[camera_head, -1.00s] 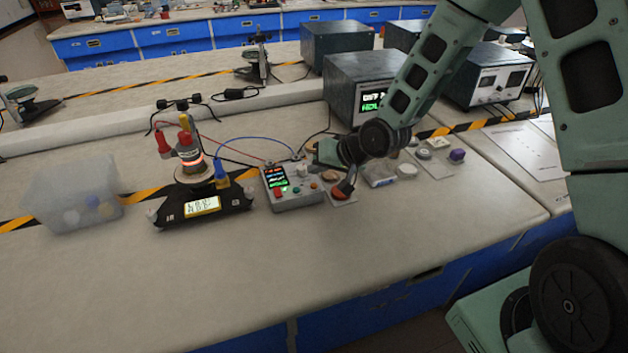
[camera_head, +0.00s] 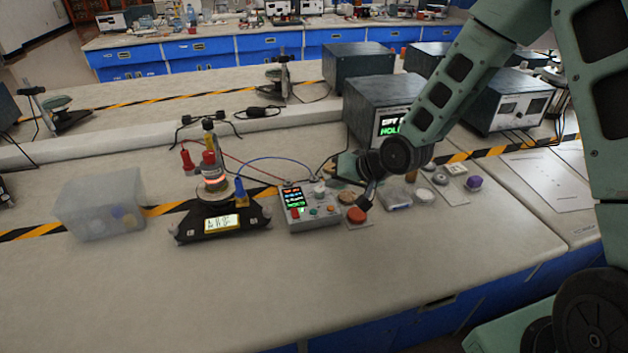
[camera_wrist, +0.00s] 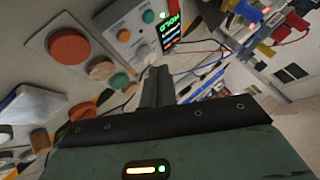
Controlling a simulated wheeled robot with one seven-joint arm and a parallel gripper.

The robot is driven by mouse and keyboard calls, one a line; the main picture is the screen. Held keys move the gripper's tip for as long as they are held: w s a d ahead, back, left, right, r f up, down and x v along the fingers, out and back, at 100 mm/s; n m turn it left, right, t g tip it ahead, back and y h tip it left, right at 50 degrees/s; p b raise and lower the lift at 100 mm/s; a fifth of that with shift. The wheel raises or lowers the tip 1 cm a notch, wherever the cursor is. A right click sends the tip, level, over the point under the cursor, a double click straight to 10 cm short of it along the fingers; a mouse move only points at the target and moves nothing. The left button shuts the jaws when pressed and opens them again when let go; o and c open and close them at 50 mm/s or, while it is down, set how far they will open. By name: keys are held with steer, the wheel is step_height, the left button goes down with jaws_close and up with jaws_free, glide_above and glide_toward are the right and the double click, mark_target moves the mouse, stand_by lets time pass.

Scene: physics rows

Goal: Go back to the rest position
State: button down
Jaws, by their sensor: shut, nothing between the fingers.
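The red button also shows in the wrist view (camera_wrist: 69,46), apart from the fingers. The grey control box (camera_head: 309,211) with its lit screen stands left of my gripper. My green arm comes down from the upper right.
A black device (camera_head: 190,232) with a glowing coil stands left of the box. A translucent bin (camera_head: 90,225) holds several round things. A dark instrument (camera_head: 368,95) stands behind my wrist. The front bench is clear.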

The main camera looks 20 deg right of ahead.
steer(key=s+a+r+n+g+h, duration=0.1)
steer(key=s+a+r+n+g, duration=0.15)
steer(key=s, duration=0.35)
steer(key=s+a+r+n+g+h, duration=0.1)
steer(key=s+a+r+n, duration=0.1)
steer(key=s+a+r, duration=0.35)
steer(key=s+r+n+g+h, duration=0.1)
steer(key=s+r+n+g, duration=0.1)
steer(key=s, duration=0.8)
steer(key=s+d+r+n+g+h, duration=0.1)
steer(key=s+r+n+g, duration=0.1)
steer(key=s, duration=0.9)
steer(key=shift+r+n+h, duration=0.4)
steer(key=shift+r+n, duration=0.15)
steer(key=shift+r, duration=0.05)
